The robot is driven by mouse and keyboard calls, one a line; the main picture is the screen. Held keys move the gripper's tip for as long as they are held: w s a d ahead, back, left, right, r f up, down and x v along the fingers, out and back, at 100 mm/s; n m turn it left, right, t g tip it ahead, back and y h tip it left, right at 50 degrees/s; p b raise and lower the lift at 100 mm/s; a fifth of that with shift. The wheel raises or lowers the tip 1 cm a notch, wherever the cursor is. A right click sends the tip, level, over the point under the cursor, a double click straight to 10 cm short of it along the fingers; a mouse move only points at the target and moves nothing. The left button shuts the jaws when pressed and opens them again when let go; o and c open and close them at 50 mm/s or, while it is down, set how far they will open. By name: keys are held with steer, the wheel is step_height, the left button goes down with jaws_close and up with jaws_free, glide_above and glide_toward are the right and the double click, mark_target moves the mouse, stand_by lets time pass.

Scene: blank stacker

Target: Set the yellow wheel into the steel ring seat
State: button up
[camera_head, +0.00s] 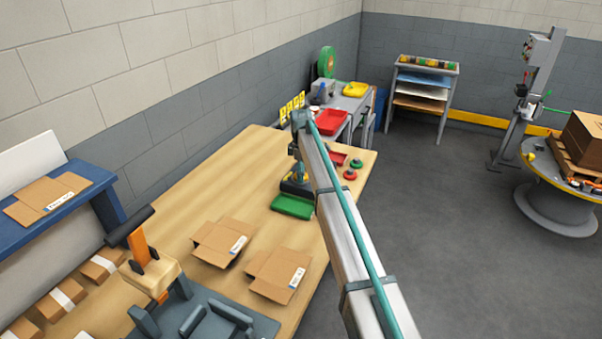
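My arm reaches across the wooden workbench, and my gripper (298,174) hangs down near its far end. It is above or beside a small dark block (296,189) with a yellow patch on it. The gripper is small here, so I cannot tell whether its fingers are open or whether it touches the block. I cannot make out a yellow wheel or a steel ring seat with certainty. The arm hides part of the bench around the gripper.
Two red-and-green round pieces (353,169) stand right of the arm. Open cardboard boxes (222,241) lie nearer. An orange-handled device (146,258) stands at the left. The bench middle (215,185) is clear.

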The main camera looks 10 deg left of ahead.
step_height(320, 180, up, 13)
steer(key=b, duration=0.3)
steer(key=shift+f, duration=0.2)
